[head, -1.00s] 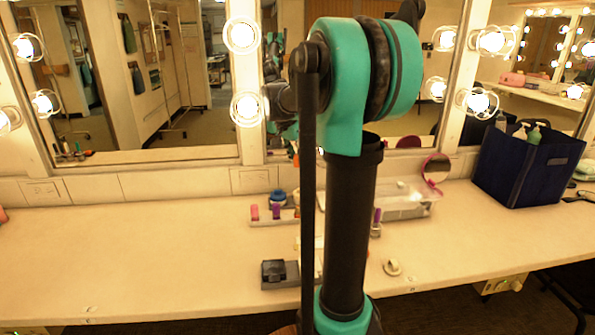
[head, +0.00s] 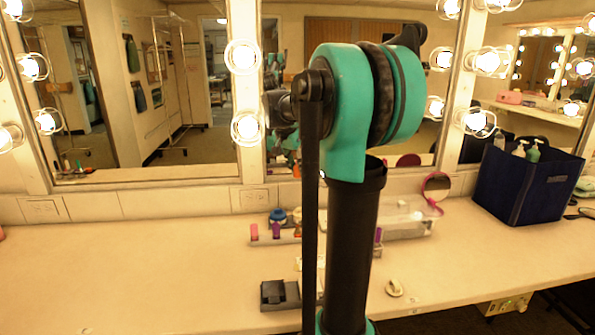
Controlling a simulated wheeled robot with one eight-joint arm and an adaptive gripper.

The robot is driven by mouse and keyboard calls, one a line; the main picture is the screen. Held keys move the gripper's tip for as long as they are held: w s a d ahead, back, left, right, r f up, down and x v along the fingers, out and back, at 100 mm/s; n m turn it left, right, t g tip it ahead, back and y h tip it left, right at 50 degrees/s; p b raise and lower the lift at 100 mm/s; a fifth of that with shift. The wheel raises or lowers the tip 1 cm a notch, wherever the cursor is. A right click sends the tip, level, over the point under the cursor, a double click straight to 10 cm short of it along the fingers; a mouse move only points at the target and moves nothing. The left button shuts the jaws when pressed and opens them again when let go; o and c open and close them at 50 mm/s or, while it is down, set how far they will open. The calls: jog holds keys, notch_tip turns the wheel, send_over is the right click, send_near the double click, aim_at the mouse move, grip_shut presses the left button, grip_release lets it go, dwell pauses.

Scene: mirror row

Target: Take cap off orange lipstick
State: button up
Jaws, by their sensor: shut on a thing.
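My arm stands upright in the middle of the head view and hides the counter behind it. My gripper is not in view, hidden behind or beyond my arm. A low white holder (head: 263,242) stands left of my arm with a pink lipstick (head: 254,232) and a purple lipstick (head: 276,230) upright in it. A small orange-brown piece (head: 298,230) shows at the holder's right end, partly covered by my arm's black rod. I cannot tell whether it is the orange lipstick or its cap.
The dressing counter (head: 130,275) is clear at left. A dark open case (head: 273,294) lies near the front. A clear tray (head: 408,228), a pink-rimmed mirror (head: 436,187), a white ring-shaped item (head: 394,288) and a navy caddy (head: 528,185) are at right. Lit mirrors line the back.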

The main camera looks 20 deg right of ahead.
jog(key=shift+r, duration=0.25)
jog(key=shift+r, duration=0.3)
jog(key=shift+r, duration=0.45)
jog(key=shift+f, duration=0.1)
